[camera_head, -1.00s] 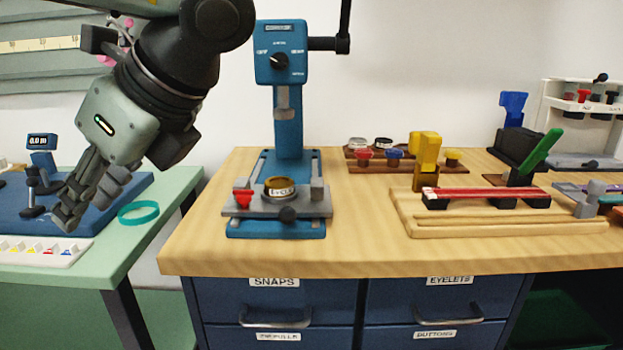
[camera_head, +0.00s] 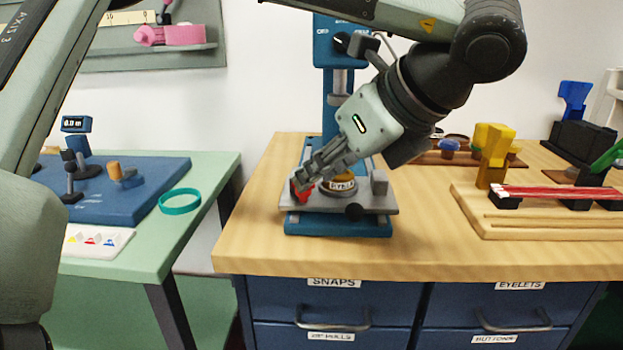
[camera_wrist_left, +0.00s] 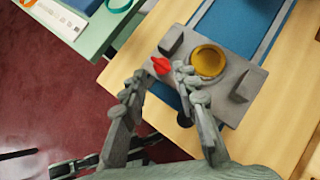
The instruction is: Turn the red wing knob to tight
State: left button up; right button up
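The red wing knob (camera_head: 301,191) sits at the left end of the grey plate (camera_head: 372,204) on the blue press (camera_head: 331,118). It also shows in the left wrist view (camera_wrist_left: 161,66), with its wings roughly crosswise. My left gripper (camera_head: 302,178) points down and left at the knob and partly covers it in the head view. In the left wrist view its fingers (camera_wrist_left: 158,78) are apart, with the knob between or just beyond the tips. I cannot tell whether they touch it. My right gripper is not in view.
A brass-coloured round cup (camera_head: 340,184) stands on the plate close to the fingers, beside a grey block (camera_head: 379,182). A yellow clamp (camera_head: 492,153) stands to the right. A green side table (camera_head: 215,172) is at left, across a gap.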

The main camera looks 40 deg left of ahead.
pick_arm(q)
jog(key=shift+x, duration=1.6)
jog(key=shift+d, duration=0.1)
jog(key=shift+c, duration=0.4)
